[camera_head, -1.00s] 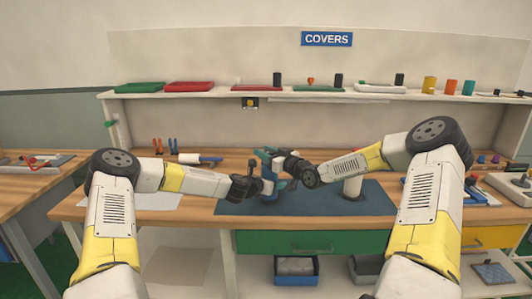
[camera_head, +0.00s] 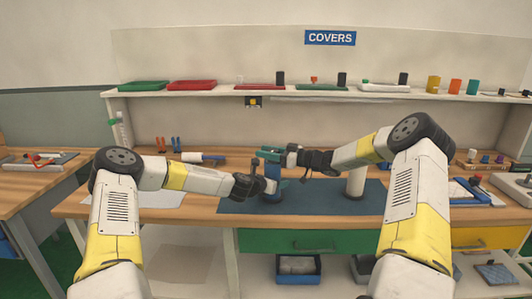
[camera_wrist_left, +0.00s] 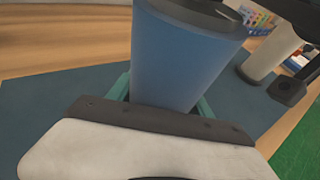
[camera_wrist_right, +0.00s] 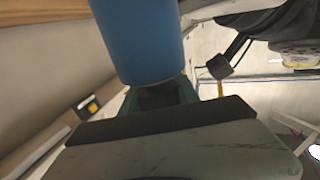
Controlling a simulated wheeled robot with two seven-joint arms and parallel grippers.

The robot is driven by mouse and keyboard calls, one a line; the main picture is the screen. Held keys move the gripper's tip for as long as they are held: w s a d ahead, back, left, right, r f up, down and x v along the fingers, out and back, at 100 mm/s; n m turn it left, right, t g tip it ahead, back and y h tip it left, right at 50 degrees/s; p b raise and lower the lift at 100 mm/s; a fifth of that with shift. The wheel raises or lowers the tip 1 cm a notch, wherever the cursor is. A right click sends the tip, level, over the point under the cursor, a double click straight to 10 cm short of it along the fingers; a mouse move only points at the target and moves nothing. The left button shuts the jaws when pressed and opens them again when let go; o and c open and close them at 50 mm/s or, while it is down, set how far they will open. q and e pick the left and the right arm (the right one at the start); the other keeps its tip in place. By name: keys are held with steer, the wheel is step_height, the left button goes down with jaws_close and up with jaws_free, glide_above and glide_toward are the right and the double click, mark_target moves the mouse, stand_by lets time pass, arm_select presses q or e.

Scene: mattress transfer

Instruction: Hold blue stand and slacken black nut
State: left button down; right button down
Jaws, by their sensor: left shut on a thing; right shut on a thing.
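The blue stand (camera_head: 272,171) is upright on the dark blue mat (camera_head: 320,197). My left gripper (camera_head: 270,186) is shut around its body, and the teal fingers show on both sides of it in the left wrist view (camera_wrist_left: 185,60). My right gripper (camera_head: 271,154) is at the top of the stand, coming in from the right. In the right wrist view its teal fingers are shut on the black nut (camera_wrist_right: 158,96), at the end of the blue stand (camera_wrist_right: 140,38). In the head view the nut is mostly hidden by the fingers.
A white cylinder (camera_head: 356,182) stands on the mat to the right, close to my right forearm. A blue tray (camera_head: 470,190) and colored pieces are at the right. The mat's front right is clear.

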steer(key=shift+r, duration=0.1)
stand_by(0.3)
steer(key=c, duration=0.9)
jaws_free()
steer(key=shift+d, duration=0.1)
arm_select(q)
steer(key=shift+r, duration=0.1)
arm_select(e)
steer(key=v, duration=1.2)
arm_select(q)
steer(key=shift+c, duration=1.8)
jaws_free()
